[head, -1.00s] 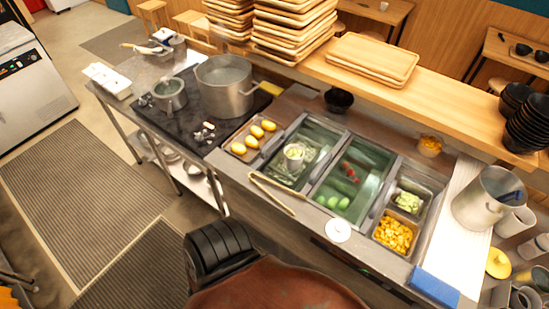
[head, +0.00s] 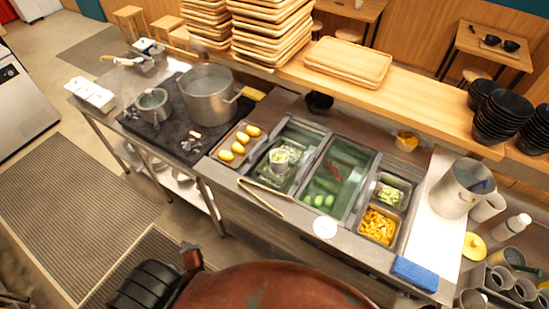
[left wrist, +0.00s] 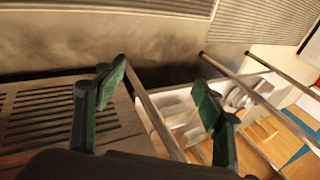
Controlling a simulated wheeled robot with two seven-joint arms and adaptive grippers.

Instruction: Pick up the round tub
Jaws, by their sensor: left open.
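A small round tub (head: 279,158) with pale green contents stands in the left well of the counter in the head view. Another small round tub (head: 406,140) with orange contents stands on the counter at the right, behind the metal pans. I cannot tell which of the two the task names. My left gripper (left wrist: 157,97) is open and empty in the left wrist view, with its green-padded fingers apart. That view shows floor mats and a lower shelf, no tub. My right gripper is in neither view.
Tongs (head: 262,199) lie on the counter's front edge beside a white disc (head: 325,227). A large pot (head: 208,95) stands on the stove, left of a tray of yellow pieces (head: 238,143). A blue sponge (head: 414,273) lies at front right. Stacked wooden trays (head: 270,30) stand behind.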

